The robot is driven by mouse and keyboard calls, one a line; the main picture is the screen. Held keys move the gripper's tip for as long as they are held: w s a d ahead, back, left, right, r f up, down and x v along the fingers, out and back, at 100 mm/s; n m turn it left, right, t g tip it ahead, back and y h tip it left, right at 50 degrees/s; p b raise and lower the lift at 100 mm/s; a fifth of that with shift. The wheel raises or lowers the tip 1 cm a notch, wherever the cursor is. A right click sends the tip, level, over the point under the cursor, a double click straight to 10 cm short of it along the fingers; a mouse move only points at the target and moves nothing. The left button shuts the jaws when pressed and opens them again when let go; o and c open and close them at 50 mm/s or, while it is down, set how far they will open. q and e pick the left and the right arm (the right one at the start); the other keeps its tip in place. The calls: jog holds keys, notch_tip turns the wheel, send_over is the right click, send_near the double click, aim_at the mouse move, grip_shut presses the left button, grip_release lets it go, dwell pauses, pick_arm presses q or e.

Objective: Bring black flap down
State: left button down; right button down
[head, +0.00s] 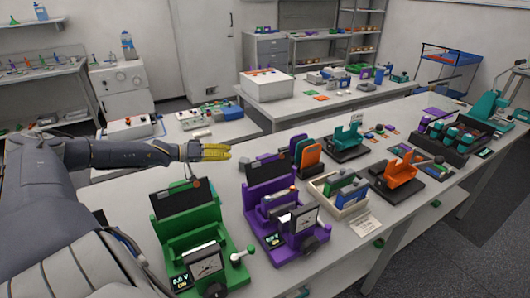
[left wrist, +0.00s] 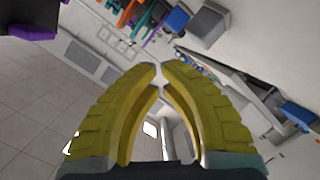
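Two black flaps stand raised. One black flap (head: 181,198) is tilted up at the back of the green cycler (head: 192,240). The other black flap (head: 270,168) is tilted up at the back of the purple cycler (head: 262,212). My left gripper (head: 229,152) has yellow fingers and is held beyond the green cycler, left of the purple one's flap, apart from both. In the left wrist view the fingertips (left wrist: 160,66) meet or nearly meet, with nothing between them. Neither flap can be clearly made out there. My right gripper is in neither view.
To the right on the same table (head: 160,170) are an orange device (head: 398,177), a white tray (head: 345,205) and a green device (head: 348,138). Black knobs and a lever (head: 240,256) stick out at the cyclers' right sides. A second table with boxes stands behind.

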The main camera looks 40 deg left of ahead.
pick_arm(q)
jog(key=s+d+r+n+t+h, duration=0.2)
jog(key=d+n, duration=0.3)
jog(key=n, duration=0.6)
jog(key=shift+s+d+r+h, duration=0.3)
jog(key=shift+s+r+h, duration=0.4)
jog(key=shift+s+r, duration=0.2)
jog(key=w+d+r, duration=0.1)
jog(key=w+d, duration=0.5)
jog(key=d, duration=0.3)
jog(key=shift+w+d+r, duration=0.2)
jog(key=shift+w+r, duration=0.1)
jog(key=shift+r, duration=0.1)
jog(key=shift+r, duration=0.1)
jog(key=shift+d, duration=0.1)
jog(key=shift+s+r+m, duration=0.1)
jog(key=shift+r+m, duration=0.1)
jog(key=shift+m, duration=0.1)
